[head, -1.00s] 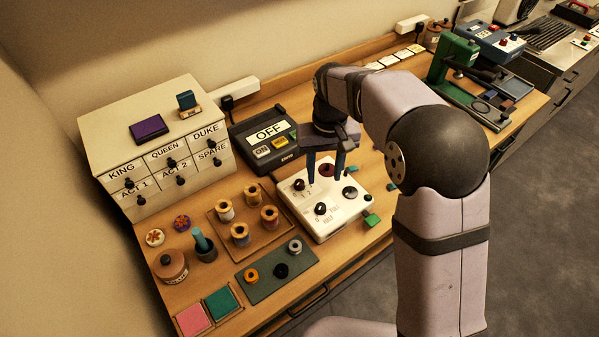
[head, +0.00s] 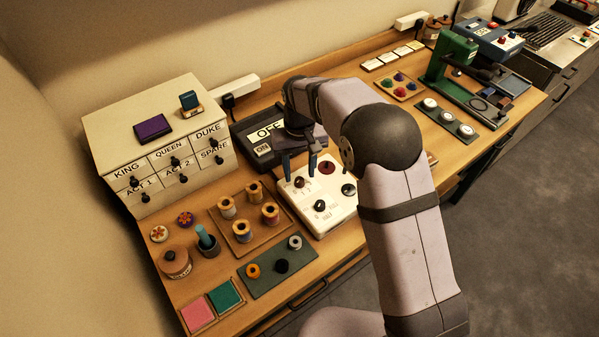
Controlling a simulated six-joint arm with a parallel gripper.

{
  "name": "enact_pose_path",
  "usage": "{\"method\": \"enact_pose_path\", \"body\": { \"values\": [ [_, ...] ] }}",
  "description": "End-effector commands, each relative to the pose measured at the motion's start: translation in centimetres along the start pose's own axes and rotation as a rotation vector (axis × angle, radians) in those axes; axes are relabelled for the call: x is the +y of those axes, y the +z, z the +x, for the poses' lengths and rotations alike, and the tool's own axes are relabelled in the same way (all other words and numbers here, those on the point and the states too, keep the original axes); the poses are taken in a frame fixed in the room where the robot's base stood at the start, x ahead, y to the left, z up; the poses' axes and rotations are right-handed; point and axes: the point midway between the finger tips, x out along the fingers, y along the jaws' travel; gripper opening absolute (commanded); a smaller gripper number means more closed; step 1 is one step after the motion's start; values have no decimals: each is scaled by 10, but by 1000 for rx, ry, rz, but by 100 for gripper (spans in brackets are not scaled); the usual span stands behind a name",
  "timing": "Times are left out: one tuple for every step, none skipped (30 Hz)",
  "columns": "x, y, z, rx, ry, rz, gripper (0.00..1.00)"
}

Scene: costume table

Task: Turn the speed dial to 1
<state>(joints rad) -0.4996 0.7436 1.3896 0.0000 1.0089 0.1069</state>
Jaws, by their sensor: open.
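A white control box (head: 335,214) stands on the table with several controls on top. A black dial (head: 299,182) sits near its upper left corner, with small marks beside it that look like digits. A second black dial (head: 320,205) sits nearer the front edge, with small lettering. Which dial is named for speed is too small to read. My gripper (head: 299,168) points down, open and empty, with its fingertips just behind and to either side of the upper-left dial in the picture. Whether they touch it I cannot tell.
A red button (head: 327,168) and another black knob (head: 348,189) are on the box's right part. A dark unit with an OFF display (head: 264,133) stands close behind my gripper. A wooden tray (head: 244,246) with spools is to the left.

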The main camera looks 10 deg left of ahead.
Motion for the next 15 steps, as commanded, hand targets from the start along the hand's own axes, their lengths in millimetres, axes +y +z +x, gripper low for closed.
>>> {"method": "enact_pose_path", "body": {
  "values": [
    [0,1,5,-3,0,0,41],
    [0,1,8,-4,0,0,41],
    [0,0,12,-3,0,0,41],
    [0,0,15,-2,0,0,41],
    [0,1,17,-3,0,0,41],
    [0,1,20,-2,0,0,41],
    [0,0,22,-1,0,0,41],
    [0,0,23,0,0,0,41],
    [0,0,24,0,0,0,41],
    [0,0,25,0,0,0,41],
    [0,0,25,0,0,0,41],
    [0,0,26,0,0,0,41],
    [0,0,26,0,0,0,41],
    [0,0,26,1,0,0,41],
    [0,0,26,1,0,0,41]
  ]
}}
